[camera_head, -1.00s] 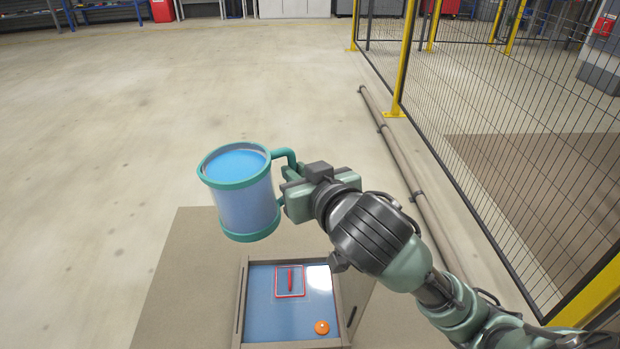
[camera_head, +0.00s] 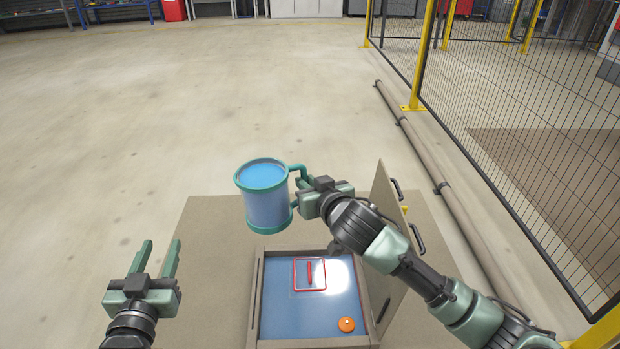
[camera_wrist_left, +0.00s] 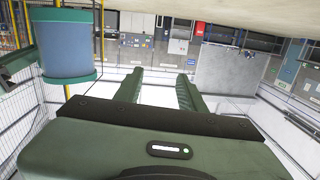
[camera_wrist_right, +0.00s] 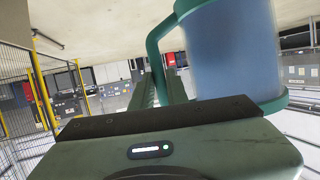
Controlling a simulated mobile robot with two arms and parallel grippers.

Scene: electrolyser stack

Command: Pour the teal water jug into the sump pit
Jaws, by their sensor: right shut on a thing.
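The teal water jug (camera_head: 267,205) is upright and full of blue water to near its rim, held in the air above the back edge of the sump pit (camera_head: 285,292). My right gripper (camera_head: 302,183) is shut on its teal handle, to the right of the jug body. The jug also shows in the right wrist view (camera_wrist_right: 235,50) and in the left wrist view (camera_wrist_left: 65,45). The pit is an open square frame with blue water inside, a red float frame (camera_head: 310,274) and an orange round float (camera_head: 346,325). My left gripper (camera_head: 158,260) is open and empty, left of the pit.
A hatch lid (camera_head: 390,235) with dark handles stands open at the pit's right side, close to my right arm. A pipe (camera_head: 430,165) runs along the floor before a yellow-posted mesh fence (camera_head: 520,130). The floor on the left and behind is clear.

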